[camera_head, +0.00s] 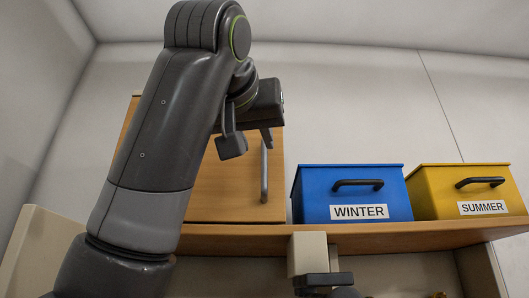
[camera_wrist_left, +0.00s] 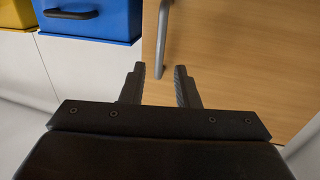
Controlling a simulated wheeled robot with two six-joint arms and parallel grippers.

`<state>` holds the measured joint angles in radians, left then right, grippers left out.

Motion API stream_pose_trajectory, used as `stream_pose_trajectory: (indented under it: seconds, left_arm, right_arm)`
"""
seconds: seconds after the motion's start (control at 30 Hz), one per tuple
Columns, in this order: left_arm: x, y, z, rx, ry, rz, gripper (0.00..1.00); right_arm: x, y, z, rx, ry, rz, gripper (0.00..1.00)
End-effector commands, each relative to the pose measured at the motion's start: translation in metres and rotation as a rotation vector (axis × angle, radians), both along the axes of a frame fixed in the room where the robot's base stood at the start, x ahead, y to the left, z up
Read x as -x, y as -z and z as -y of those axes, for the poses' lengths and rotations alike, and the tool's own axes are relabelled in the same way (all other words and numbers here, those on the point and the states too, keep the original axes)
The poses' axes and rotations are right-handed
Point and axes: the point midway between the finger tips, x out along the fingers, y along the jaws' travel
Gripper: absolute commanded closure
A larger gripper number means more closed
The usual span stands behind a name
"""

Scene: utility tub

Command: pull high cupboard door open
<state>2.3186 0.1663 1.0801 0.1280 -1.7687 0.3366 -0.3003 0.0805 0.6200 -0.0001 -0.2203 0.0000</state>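The high cupboard's wooden door (camera_head: 228,190) is behind my left arm in the head view and looks shut. Its grey vertical bar handle (camera_head: 264,172) is near the door's right edge. In the left wrist view the door (camera_wrist_left: 235,60) fills the right side, and the handle (camera_wrist_left: 163,42) points down towards the gap between my fingers. My left gripper (camera_head: 249,143) is by the handle's upper end; in the wrist view the gripper (camera_wrist_left: 160,82) is open and empty. The handle's end appears just ahead of the fingertips.
A blue WINTER box (camera_head: 350,195) and a yellow SUMMER box (camera_head: 465,192) stand on the wooden shelf (camera_head: 400,236), right of the cupboard. A beige block (camera_head: 307,253) and an unclear dark piece (camera_head: 322,280) show below the shelf. The wall above the boxes is clear.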

Motion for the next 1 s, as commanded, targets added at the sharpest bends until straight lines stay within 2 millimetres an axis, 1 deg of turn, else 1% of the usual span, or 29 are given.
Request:
stream_pose_trajectory:
  seconds: [0.03,0.2,0.3,0.4,0.6,0.83,0.87,1.0]
  left_arm:
    - [-0.013,-0.003,0.002,-0.001,-0.001,-0.005,0.72]
    - [-0.047,-0.003,0.010,-0.001,0.000,-0.004,0.72]
    - [-0.063,-0.002,0.012,-0.001,-0.001,-0.004,0.72]
    - [-0.074,-0.002,0.015,0.000,0.000,-0.002,0.72]
    - [-0.084,0.000,0.017,0.000,0.001,-0.001,0.72]
    - [-0.085,0.001,0.017,0.000,0.000,0.000,0.72]
    - [-0.084,0.000,0.017,0.000,0.000,0.000,0.74]
    - [-0.084,0.000,0.017,0.000,0.000,0.000,0.93]
  right_arm:
    - [0.000,-0.009,0.000,0.000,0.000,0.000,0.64]
    - [0.000,-0.023,0.000,0.000,0.000,0.000,0.64]
    - [0.000,-0.029,0.000,0.000,0.000,0.000,0.64]
    - [0.000,-0.033,0.000,0.000,0.000,0.000,0.64]
    - [0.000,-0.036,0.000,0.000,0.000,0.001,0.64]
    - [0.000,-0.035,0.000,0.000,0.000,0.000,0.64]
    - [0.000,-0.035,0.000,0.000,0.000,0.001,0.64]
    - [0.000,-0.035,0.000,0.000,0.000,0.000,0.64]
